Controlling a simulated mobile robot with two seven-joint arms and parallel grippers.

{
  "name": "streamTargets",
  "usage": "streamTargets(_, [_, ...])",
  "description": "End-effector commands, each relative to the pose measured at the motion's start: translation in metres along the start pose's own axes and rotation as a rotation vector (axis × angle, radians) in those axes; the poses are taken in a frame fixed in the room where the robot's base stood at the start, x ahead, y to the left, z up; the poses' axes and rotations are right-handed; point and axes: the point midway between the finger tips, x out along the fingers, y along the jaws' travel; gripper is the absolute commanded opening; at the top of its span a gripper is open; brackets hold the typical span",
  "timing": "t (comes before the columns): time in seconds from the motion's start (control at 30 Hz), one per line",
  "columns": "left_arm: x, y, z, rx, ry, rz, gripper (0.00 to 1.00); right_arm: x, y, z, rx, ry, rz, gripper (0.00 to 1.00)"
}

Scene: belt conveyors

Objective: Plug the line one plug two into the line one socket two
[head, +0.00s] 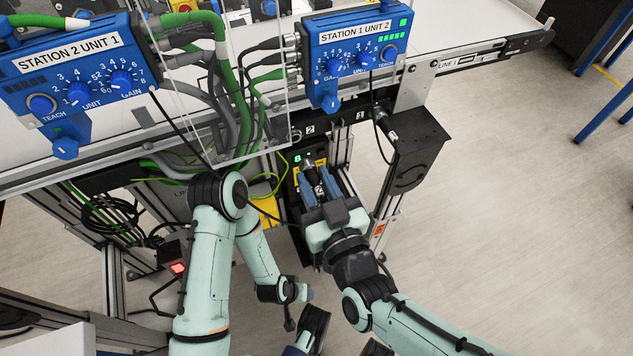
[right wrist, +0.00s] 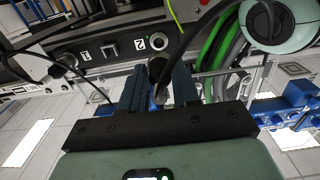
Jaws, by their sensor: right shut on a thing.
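My right gripper (head: 316,188) is shut on a black plug (head: 319,190) below the conveyor edge. The plug's metallic front end points up toward the dark underside panel. In the right wrist view the dark plug (right wrist: 157,70) stands between the two blue fingers. Behind it is the socket panel, with a socket (right wrist: 156,42) beside the label 2 (right wrist: 140,44) and another socket (right wrist: 110,48) beside the label 1 (right wrist: 86,56). The plug appears just below socket two; I cannot tell whether they touch. My left arm folds down at the lower middle; its fingers are not clear.
Blue control units for station 1 (head: 352,52) and station 2 (head: 70,75) stand above. Green and grey cables (head: 228,75) run behind a clear panel. Open floor lies at right.

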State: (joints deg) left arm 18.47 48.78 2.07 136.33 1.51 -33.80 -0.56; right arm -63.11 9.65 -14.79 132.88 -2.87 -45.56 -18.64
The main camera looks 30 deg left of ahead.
Motion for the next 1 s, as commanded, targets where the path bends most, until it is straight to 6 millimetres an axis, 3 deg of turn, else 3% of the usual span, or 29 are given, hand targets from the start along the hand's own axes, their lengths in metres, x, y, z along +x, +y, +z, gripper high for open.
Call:
streamTargets(0.5, [0.002, -0.001, -0.003, 0.000, 0.010, 0.000, 0.48, 0.042, -0.001, 0.000, -0.001, 0.000, -0.002, 0.00])
streamTargets(1.0, [0.003, -0.001, -0.004, 0.000, 0.011, 0.000, 0.48, 0.047, -0.001, 0.000, 0.000, 0.000, -0.001, 0.00])
